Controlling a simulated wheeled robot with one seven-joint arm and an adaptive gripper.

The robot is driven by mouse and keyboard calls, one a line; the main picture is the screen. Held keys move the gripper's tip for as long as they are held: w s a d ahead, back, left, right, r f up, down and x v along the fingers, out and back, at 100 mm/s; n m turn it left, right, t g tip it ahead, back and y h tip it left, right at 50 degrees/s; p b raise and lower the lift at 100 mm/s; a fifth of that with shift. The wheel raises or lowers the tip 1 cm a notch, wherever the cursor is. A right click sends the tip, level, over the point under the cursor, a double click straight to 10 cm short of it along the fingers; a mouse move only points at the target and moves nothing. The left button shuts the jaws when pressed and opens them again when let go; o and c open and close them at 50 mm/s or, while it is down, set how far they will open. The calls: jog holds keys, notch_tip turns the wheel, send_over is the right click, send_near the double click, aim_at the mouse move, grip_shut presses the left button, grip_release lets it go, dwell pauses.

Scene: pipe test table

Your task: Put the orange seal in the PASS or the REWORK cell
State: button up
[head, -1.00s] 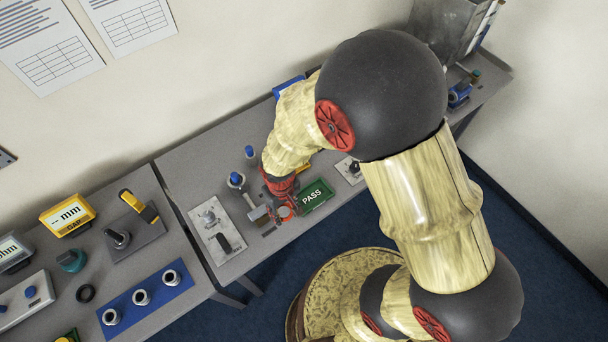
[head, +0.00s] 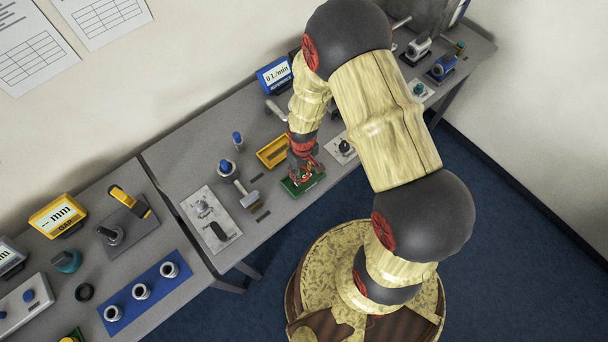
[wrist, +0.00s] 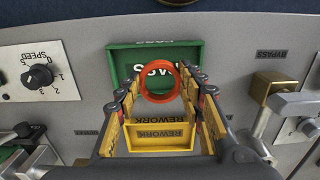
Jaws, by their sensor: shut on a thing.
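The orange seal (wrist: 160,100) is a ring held between the fingertips of my gripper (wrist: 160,83) in the wrist view. The green PASS cell (wrist: 122,63) lies behind the ring there, and the ring overlaps its near wall. In the head view my gripper (head: 303,172) is over the green PASS cell (head: 291,188); the seal cannot be made out there. The height of the seal above the cell cannot be told. The yellow REWORK cell (head: 273,152) is just left of my gripper; in the wrist view the REWORK cell (wrist: 160,146) shows between the fingers. Both cells' floors are partly hidden.
A bypass valve with a brass block (wrist: 268,86) stands at the right in the wrist view, and a speed knob plate (wrist: 38,75) at the left. A blue meter (head: 273,76) stands behind the cells. The table's front edge is close to the PASS cell.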

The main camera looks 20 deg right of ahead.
aim_at(304, 176)
jog(key=shift+d+f, duration=0.35)
jog(key=shift+f, duration=0.1)
jog(key=shift+w+f, duration=0.1)
jog(key=shift+f, duration=1.4)
jog(key=shift+f, duration=0.15)
jog(key=o, duration=1.1)
